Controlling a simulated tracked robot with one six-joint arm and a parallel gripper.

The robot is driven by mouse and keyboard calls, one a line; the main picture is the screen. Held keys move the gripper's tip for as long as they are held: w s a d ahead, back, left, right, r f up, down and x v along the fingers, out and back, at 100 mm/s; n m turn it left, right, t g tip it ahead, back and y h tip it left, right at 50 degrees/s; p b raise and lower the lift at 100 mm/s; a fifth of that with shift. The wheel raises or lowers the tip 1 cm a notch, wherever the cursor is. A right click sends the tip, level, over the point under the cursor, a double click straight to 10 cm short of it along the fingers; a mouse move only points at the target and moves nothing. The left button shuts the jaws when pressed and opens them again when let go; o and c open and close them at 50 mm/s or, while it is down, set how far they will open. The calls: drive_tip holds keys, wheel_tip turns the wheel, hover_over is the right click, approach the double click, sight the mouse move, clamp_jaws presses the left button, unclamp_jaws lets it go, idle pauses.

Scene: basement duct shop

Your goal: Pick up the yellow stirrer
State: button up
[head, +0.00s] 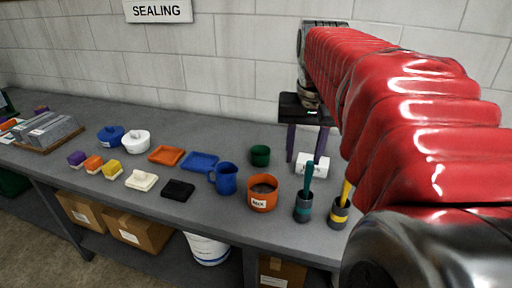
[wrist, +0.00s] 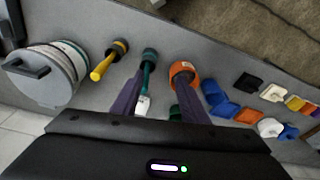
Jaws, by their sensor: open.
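The yellow stirrer (head: 346,192) stands tilted in a dark cup with a yellow band (head: 338,217), at the right end of the grey bench, beside my red-sleeved arm. In the wrist view the yellow stirrer (wrist: 102,68) points down-left out of its cup (wrist: 120,46), left of my fingers. My gripper (head: 305,158) hangs over the bench, open with nothing gripped, behind and left of the yellow stirrer. In the wrist view my gripper (wrist: 160,88) shows two purple fingers apart; the left one is near the teal stirrer (wrist: 148,75).
The teal stirrer's cup (head: 303,208) stands just left of the yellow one's. A white labelled object (head: 318,166) lies near my fingers. An orange pot (head: 262,194), blue mug (head: 224,179) and green cup (head: 260,155) stand left. A large lidded container (wrist: 45,80) is beyond the yellow stirrer.

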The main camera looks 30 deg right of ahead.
drive_tip(key=s+d+r+m, duration=0.1)
drive_tip(key=d+m, duration=0.1)
drive_tip(key=d, duration=0.5)
drive_tip(key=s+d+m+g+y, duration=0.1)
drive_tip(key=s+d+m, duration=0.1)
drive_tip(key=d, duration=0.5)
drive_tip(key=shift+s+d+r+g, duration=0.25)
drive_tip(key=shift+r+g, duration=0.05)
drive_tip(key=shift+r, duration=0.1)
drive_tip(key=shift+f, duration=0.1)
wheel_tip(320, 180, down, 8)
drive_tip(key=shift+f, duration=0.2)
drive_tip(key=shift+f, duration=0.15)
hover_over(344, 198)
drive_tip(key=shift+w+d+f, duration=0.15)
drive_tip(key=shift+d+f, duration=0.05)
drive_tip(key=shift+f, duration=1.05)
drive_tip(key=shift+w+d+f, duration=0.15)
drive_tip(key=shift+f, duration=1.05)
drive_tip(key=shift+c, duration=0.4)
